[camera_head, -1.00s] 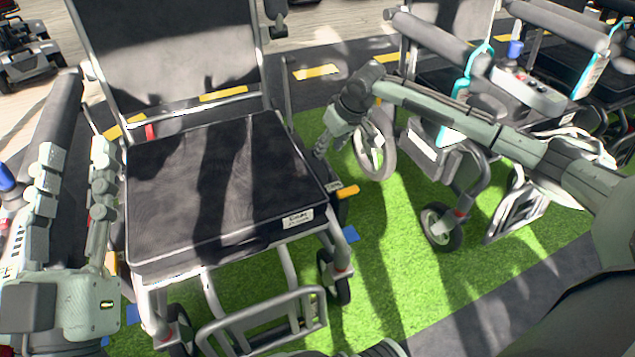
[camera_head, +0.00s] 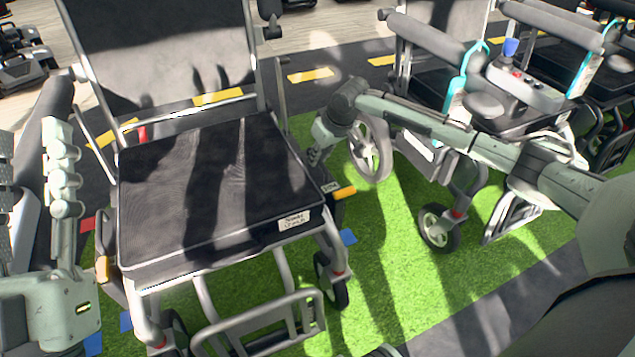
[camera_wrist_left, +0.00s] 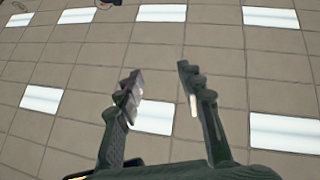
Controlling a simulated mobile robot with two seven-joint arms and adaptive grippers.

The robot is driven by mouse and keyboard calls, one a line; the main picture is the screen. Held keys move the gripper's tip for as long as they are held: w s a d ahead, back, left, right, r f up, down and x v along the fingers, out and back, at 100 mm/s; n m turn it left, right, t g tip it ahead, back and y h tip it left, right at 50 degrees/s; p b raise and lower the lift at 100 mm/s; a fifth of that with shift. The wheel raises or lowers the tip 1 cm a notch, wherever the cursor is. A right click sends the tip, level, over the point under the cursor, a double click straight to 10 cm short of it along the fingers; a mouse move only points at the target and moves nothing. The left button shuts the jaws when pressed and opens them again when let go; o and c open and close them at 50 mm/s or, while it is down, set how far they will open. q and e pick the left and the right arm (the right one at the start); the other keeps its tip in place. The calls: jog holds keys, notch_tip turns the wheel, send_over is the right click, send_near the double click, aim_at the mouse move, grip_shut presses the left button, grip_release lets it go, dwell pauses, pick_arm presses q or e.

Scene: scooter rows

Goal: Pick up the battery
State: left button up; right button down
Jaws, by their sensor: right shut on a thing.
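My right gripper (camera_head: 314,156) reaches down beside the right edge of the wheelchair seat (camera_head: 210,185). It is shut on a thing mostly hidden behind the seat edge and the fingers. A dark block with a small label, which looks like the battery (camera_head: 330,187), shows just below the fingertips, low at the seat's side. I cannot make out its full outline. My left gripper (camera_head: 32,132) is at the far left with its fingers pointing up. It is open and empty; in the left wrist view its fingers (camera_wrist_left: 158,78) stand apart against the ceiling.
The wheelchair's footrest (camera_head: 265,320) and front wheel (camera_head: 332,285) are in front of the seat. A second wheelchair (camera_head: 440,225) stands to the right, under and behind my right arm. Green turf (camera_head: 395,270) between the chairs is free.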

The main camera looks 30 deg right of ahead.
jog(key=shift+w+r, duration=0.15)
jog(key=shift+r, duration=0.1)
